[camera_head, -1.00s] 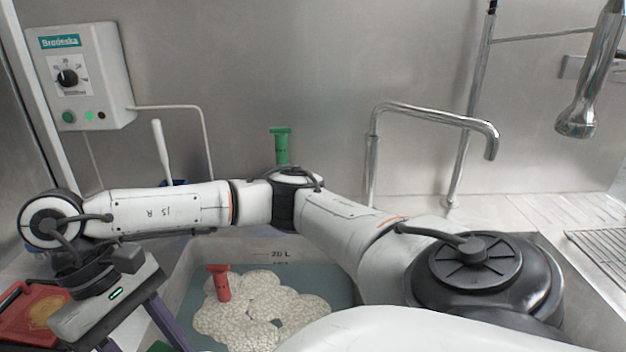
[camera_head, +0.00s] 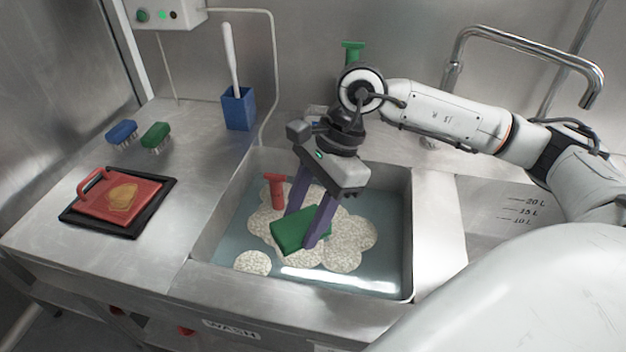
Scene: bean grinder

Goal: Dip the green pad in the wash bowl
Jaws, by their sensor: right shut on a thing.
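The green pad (camera_head: 297,229) is between the two purple fingers of my right gripper (camera_head: 302,226), which is shut on it. The pad is over the wash bowl (camera_head: 202,238), a square sink basin with water and patches of pale foam (camera_head: 345,240). The pad overlaps the foam in the picture; whether its underside touches the water is hard to tell. A red-handled tool (camera_head: 276,190) stands in the foam just left of the gripper. My left gripper is not in view.
A tap (camera_head: 525,36) stands behind at the right.

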